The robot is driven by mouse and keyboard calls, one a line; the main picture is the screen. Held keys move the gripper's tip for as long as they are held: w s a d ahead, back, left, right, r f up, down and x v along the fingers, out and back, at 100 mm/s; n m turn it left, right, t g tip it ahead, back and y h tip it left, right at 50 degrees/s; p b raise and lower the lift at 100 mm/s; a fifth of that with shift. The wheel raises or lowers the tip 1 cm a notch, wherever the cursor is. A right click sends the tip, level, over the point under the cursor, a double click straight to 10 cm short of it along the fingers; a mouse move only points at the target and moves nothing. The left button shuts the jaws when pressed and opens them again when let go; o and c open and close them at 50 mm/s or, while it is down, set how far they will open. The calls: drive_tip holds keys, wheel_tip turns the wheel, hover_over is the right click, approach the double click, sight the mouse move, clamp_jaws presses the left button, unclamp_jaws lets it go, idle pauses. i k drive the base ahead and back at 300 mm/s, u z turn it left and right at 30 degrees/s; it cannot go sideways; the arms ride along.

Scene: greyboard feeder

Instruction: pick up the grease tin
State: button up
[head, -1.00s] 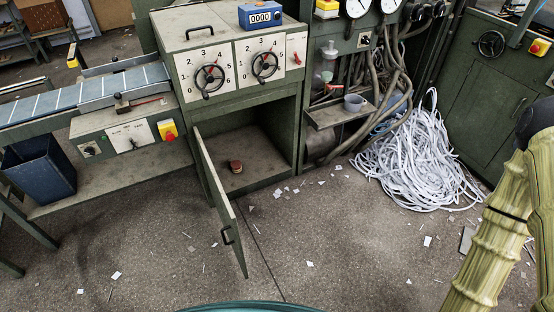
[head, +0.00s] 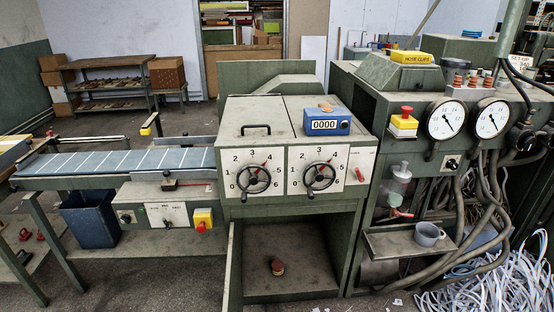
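A small round reddish-brown tin (head: 277,267), which looks like the grease tin, sits on the floor of the open cabinet (head: 300,238) under the two dials. Its lid or top looks darker red, and nothing stands in front of it. The cabinet door (head: 233,272) hangs open on the left side and is seen nearly edge-on. My gripper is not in view, and no part of my arm shows now.
A blue counter box (head: 343,124) stands on top of the machine. A small shelf with a grey cup (head: 427,234) juts out right of the cabinet. Hoses and a pile of white strips (head: 510,275) lie at the right. A conveyor (head: 115,162) extends left.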

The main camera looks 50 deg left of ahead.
sight(278, 265)
drive_tip(key=u, duration=0.6)
drive_tip(key=i, duration=0.75)
drive_tip(key=u, duration=1.15)
drive_tip(key=i, duration=0.2)
drive_tip(key=u, duration=0.1)
